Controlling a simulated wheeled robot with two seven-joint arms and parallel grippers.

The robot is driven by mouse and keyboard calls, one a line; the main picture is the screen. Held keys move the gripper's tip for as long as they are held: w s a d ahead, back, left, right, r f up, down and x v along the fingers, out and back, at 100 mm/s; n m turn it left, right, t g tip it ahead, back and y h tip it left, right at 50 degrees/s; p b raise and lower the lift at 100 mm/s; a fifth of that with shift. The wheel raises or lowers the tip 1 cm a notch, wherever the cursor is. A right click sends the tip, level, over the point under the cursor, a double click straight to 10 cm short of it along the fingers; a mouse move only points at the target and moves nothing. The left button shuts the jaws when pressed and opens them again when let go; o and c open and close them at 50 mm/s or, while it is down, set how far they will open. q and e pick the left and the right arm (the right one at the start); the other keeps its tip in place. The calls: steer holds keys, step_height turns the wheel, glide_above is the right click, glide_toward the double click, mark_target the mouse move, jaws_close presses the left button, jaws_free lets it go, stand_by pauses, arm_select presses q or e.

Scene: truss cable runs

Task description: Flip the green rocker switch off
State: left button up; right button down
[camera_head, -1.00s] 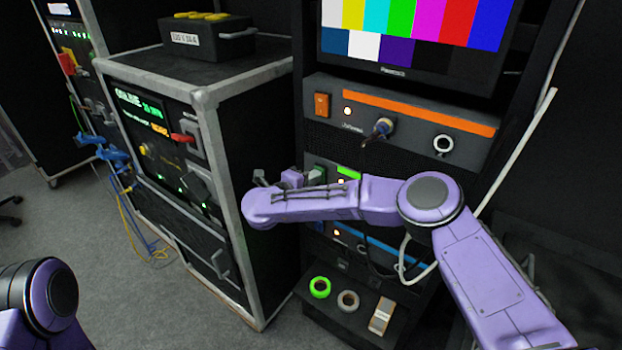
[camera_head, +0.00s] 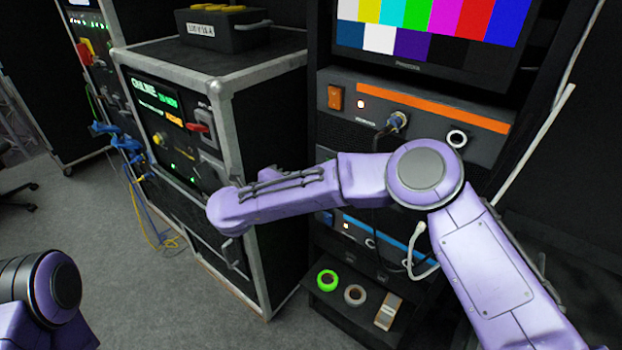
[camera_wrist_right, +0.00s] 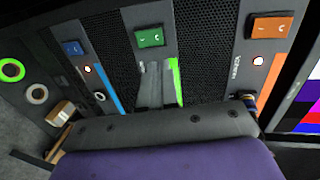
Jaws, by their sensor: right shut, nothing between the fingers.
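The green rocker switch (camera_wrist_right: 150,37) shows in the right wrist view, on a dark panel with a green stripe (camera_wrist_right: 176,80). Which side of it is pressed in I cannot tell. My right gripper (camera_wrist_right: 155,70) is shut and empty. Its grey fingers point at the panel and end just below the switch in that picture, with a small gap between. In the head view my purple right arm covers the green switch and the gripper. My left gripper is out of view; only part of the left arm shows at the lower left.
An orange rocker switch (camera_head: 335,97) sits on the panel above, beside a plugged connector (camera_head: 398,121). A blue rocker switch (camera_wrist_right: 72,47) is on the panel below. Tape rolls (camera_head: 355,294) lie on the bottom shelf. A road case (camera_head: 285,95) stands close on the left.

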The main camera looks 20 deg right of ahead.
steer(key=shift+s+a+r, duration=0.6)
steer(key=shift+s+a, duration=0.2)
steer(key=shift+a, duration=0.1)
steer(key=a+f+n+t+y, duration=0.4)
steer(key=f+n+t+y, duration=0.25)
steer(key=f+n, duration=0.45)
steer(key=s+d+f+n+g+y, duration=0.35)
steer(key=s+f+n, duration=0.35)
steer(key=f, duration=0.5)
steer(key=s+d+f+n+g, duration=0.1)
steer(key=s+d+f+g, duration=0.1)
steer(key=s+d+f, duration=0.3)
steer(key=s+d+f+n+g+y, duration=0.1)
steer(key=s+f, duration=0.1)
steer(key=s, duration=0.5)
steer(key=s+d+f+n+g, duration=0.1)
steer(key=s+d+f+g, duration=0.1)
steer(key=s+d+f, duration=0.3)
steer(key=s+d+g+h, duration=0.1)
steer(key=s+d+g, duration=0.1)
steer(key=s+d, duration=0.2)
steer(key=s+d+n+g+h, duration=0.1)
steer(key=s+d, duration=0.3)
steer(key=s, duration=0.6)
steer(key=shift+s+d+g, duration=0.2)
steer(key=shift+s+g, duration=0.1)
steer(key=shift+g, duration=0.1)
